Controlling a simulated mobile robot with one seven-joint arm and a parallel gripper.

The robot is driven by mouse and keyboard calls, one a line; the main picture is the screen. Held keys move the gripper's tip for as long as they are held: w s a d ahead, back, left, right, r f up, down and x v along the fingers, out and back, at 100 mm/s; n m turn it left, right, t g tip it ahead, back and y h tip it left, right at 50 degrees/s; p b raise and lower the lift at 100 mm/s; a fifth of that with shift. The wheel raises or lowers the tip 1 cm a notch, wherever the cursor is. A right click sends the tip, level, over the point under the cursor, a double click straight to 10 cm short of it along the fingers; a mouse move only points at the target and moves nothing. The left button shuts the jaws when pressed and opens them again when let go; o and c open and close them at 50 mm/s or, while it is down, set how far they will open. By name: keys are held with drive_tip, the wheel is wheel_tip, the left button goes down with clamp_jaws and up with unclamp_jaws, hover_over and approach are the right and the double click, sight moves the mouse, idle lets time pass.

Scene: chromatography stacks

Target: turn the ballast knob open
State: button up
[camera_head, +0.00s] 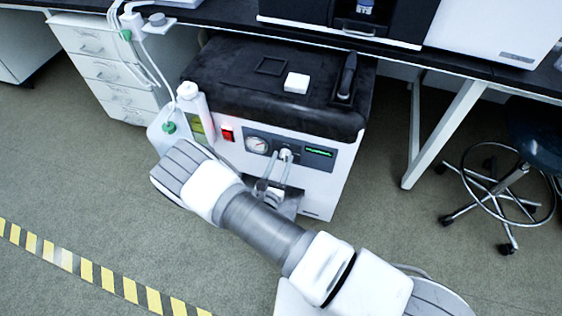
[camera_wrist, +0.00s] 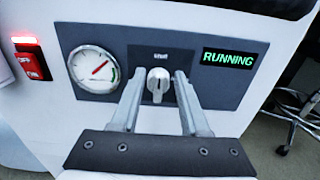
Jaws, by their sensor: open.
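The ballast knob (camera_wrist: 158,84) is a pale grey knob on a dark panel (camera_wrist: 170,54), with a small label above it that reads something like "shut". In the wrist view my gripper (camera_wrist: 158,78) is open, with one finger on each side of the knob and gaps visible between. I cannot tell how deep the fingers reach around it. In the head view the white pump unit (camera_head: 325,190) with a black top stands under the bench, and the knob (camera_head: 286,154) shows small on its front. My gripper (camera_head: 277,165) is in front of it there.
A round gauge (camera_wrist: 93,68) is left of the knob and a green "RUNNING" display (camera_wrist: 229,59) is right. A lit red switch (camera_wrist: 30,62) is further left. White bottles (camera_head: 194,108) stand at the unit's left. A stool (camera_head: 500,185) stands right; open floor lies in front.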

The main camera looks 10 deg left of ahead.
clamp_jaws()
drive_tip(key=shift+m, duration=0.4)
drive_tip(key=m, duration=0.1)
drive_tip(key=m+p, duration=0.1)
drive_tip(key=m, duration=0.1)
drive_tip(key=shift+d+m, duration=0.3)
drive_tip(key=m, duration=0.3)
drive_tip(key=m+p, duration=0.1)
drive_tip(key=shift+s+d+f+m, duration=0.1)
drive_tip(key=shift+d+f+m, duration=0.1)
drive_tip(key=shift+d+m, duration=0.1)
drive_tip(key=m, duration=0.3)
drive_tip(key=m+p, duration=0.1)
drive_tip(key=shift+d+f+m, duration=0.2)
drive_tip(key=shift+f+m, duration=0.1)
drive_tip(key=shift+f+m+p, duration=0.2)
drive_tip(key=shift+m, duration=0.85)
drive_tip(key=shift+f+m+p, duration=0.2)
drive_tip(key=shift+m, duration=0.85)
